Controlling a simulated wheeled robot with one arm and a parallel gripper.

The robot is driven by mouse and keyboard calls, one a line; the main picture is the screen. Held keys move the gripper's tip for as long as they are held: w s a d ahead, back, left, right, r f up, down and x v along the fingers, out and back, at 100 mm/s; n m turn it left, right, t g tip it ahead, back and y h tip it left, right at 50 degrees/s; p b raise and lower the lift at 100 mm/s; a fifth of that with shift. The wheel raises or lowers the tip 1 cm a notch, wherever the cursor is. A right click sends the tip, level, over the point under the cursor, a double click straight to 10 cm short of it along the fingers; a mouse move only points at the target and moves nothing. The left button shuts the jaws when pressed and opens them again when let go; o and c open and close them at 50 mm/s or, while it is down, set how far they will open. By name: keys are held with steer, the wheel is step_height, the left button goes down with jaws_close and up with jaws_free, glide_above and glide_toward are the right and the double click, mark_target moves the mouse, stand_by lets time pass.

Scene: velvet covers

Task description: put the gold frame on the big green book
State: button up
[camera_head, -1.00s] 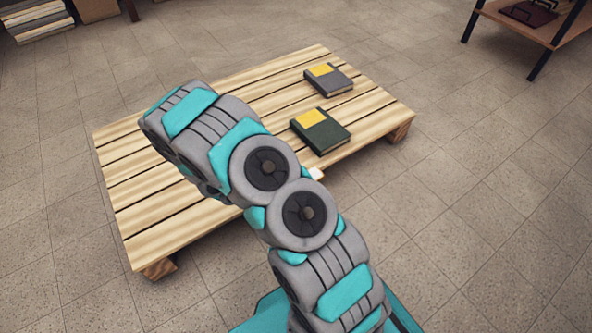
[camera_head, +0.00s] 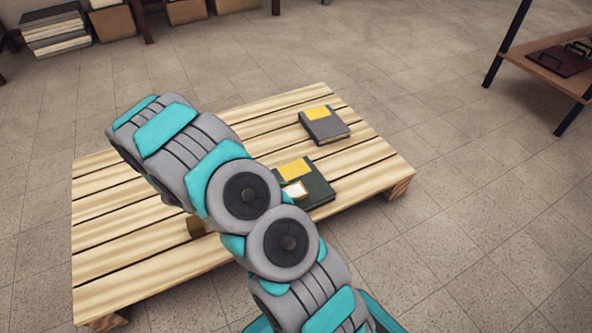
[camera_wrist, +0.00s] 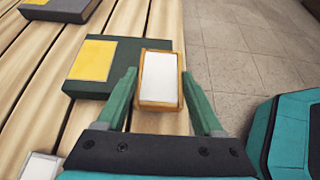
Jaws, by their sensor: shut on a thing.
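The big green book (camera_head: 318,187) lies on the wooden pallet, with a yellow patch on its cover. In the wrist view the green book (camera_wrist: 121,57) is just beyond my fingers. My gripper (camera_wrist: 163,100) is shut on the gold frame (camera_wrist: 143,98), a small gold-edged rectangle with a white face. The frame overlaps the book's right part in the wrist view. In the head view the gold frame (camera_head: 295,190) shows against the book's cover; whether it touches is unclear. My arm hides the gripper there.
A grey book (camera_head: 325,126) with a yellow patch lies farther back on the pallet (camera_head: 120,235). A pale-rimmed white piece (camera_wrist: 38,167) lies at the lower left of the wrist view. A small brown object (camera_head: 196,227) is partly behind my arm. The pallet's left side is mostly bare.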

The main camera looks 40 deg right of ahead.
steer(key=w+d, duration=0.3)
steer(key=w+d+f, duration=0.1)
steer(key=w+d, duration=0.6)
steer(key=w, duration=0.1)
steer(key=shift+d+f, duration=0.15)
steer(key=shift+f, duration=0.1)
steer(key=shift+f+b, duration=0.5)
steer(key=shift+f, duration=1.25)
steer(key=shift+f, duration=0.15)
steer(key=o, duration=1.4)
steer(key=shift+c, duration=0.2)
